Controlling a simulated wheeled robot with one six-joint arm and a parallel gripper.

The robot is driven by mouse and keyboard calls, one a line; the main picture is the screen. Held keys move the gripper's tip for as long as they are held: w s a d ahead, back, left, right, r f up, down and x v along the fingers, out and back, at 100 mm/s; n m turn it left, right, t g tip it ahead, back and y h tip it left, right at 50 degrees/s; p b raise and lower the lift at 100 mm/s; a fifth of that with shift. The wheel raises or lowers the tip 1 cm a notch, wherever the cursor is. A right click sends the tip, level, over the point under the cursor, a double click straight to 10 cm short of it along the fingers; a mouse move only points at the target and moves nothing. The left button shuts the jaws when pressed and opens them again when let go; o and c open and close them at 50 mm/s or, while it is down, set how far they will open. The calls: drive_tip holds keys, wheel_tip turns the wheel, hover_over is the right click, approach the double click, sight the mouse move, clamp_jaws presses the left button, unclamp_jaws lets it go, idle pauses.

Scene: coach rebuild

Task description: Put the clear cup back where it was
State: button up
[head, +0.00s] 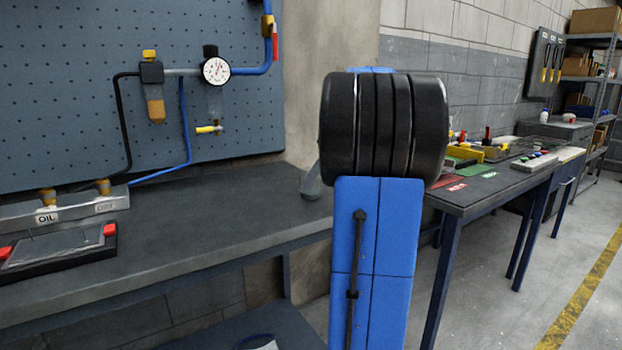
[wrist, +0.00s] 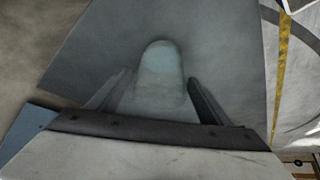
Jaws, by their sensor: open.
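The clear cup (wrist: 161,68) shows in the wrist view as a pale, see-through cylinder with a rounded end, over the grey bench top. My gripper (wrist: 158,92) is open, with one finger on each side of the cup and a visible gap on both sides. Its lower part runs down between the fingers toward the gripper's body. In the head view a greenish, see-through shape (head: 312,183), seemingly the cup, shows at the bench's right end beside my arm. My arm hides the gripper there and part of that shape.
A blue pegboard (head: 120,60) behind the bench (head: 190,220) carries a gauge (head: 216,70), an amber-bowled filter (head: 156,108) and hoses. An oil-labelled rack (head: 60,212) and a black tray (head: 62,250) stand at left. A second table (head: 480,195) with small parts stands at right.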

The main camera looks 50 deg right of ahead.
drive_tip(key=v, duration=1.2)
drive_tip(key=shift+r, duration=0.1)
